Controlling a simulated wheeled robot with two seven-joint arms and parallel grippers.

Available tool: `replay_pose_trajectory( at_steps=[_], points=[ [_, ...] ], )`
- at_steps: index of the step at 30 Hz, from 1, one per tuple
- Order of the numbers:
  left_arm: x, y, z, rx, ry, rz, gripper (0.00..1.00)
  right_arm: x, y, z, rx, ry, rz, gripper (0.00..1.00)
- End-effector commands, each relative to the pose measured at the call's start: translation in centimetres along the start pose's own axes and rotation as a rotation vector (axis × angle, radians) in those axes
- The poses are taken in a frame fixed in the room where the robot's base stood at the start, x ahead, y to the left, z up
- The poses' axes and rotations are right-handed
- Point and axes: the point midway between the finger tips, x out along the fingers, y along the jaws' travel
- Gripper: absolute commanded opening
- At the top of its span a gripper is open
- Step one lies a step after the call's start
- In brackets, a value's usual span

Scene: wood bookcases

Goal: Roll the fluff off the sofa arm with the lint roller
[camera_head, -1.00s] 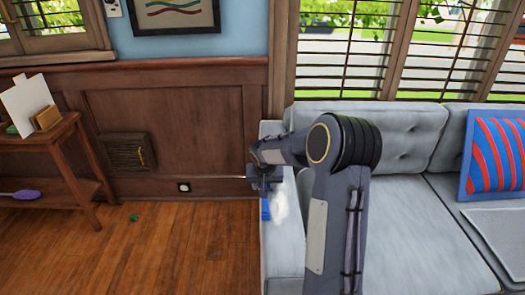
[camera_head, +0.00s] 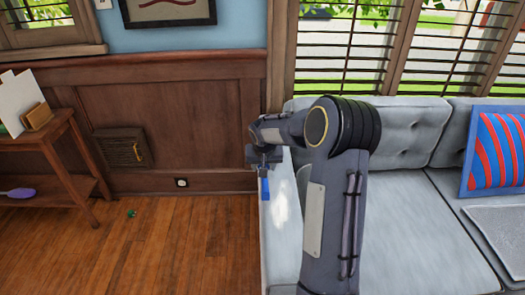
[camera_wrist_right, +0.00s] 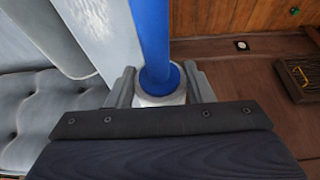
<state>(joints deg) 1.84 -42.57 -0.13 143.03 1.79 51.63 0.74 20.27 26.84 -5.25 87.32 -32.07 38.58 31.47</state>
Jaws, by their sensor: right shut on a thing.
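My right gripper (camera_head: 262,165) is over the far end of the grey-blue sofa arm (camera_head: 278,262) in the head view. It is shut on the lint roller (camera_head: 265,188), whose blue part points down toward the near side. In the right wrist view, the blue shaft of the lint roller (camera_wrist_right: 153,40) rises from between the fingers (camera_wrist_right: 162,88). White fluff (camera_head: 281,208) lies on the sofa arm, just right of and nearer than the roller; my arm partly borders it. Whether roller and fabric touch is unclear.
A grey sofa seat (camera_head: 400,225) lies right of my arm, with a striped red and blue cushion (camera_head: 495,152). Wood panelling (camera_head: 180,110) stands behind. A side table (camera_head: 60,140) with papers is at left. The wood floor (camera_head: 160,245) between is mostly clear.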

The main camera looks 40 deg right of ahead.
Motion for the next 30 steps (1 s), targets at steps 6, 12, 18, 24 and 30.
replay_pose_trajectory(
  at_steps=[6, 12, 18, 24, 30],
  points=[
    [-1.5, 0.7, -0.7, 0.000, 0.000, 0.000, 0.36, -2.3, 0.1, -1.0, 0.000, 0.004, -0.002, 0.26],
    [-2.4, 1.1, -1.2, 0.000, 0.000, 0.000, 0.36, -3.8, 0.2, -1.6, -0.003, 0.003, -0.002, 0.26],
    [-2.5, 1.1, -1.2, 0.000, 0.000, 0.000, 0.36, -4.0, 0.2, -1.7, -0.003, 0.002, -0.002, 0.26],
    [-2.4, 1.1, -1.2, 0.000, 0.000, 0.000, 0.36, -4.0, 0.2, -1.6, -0.003, 0.003, -0.002, 0.26],
    [-2.5, 1.1, -1.2, 0.000, 0.000, 0.000, 0.36, -4.6, -2.5, -0.1, -0.062, 0.001, -0.030, 0.26]
  ],
)
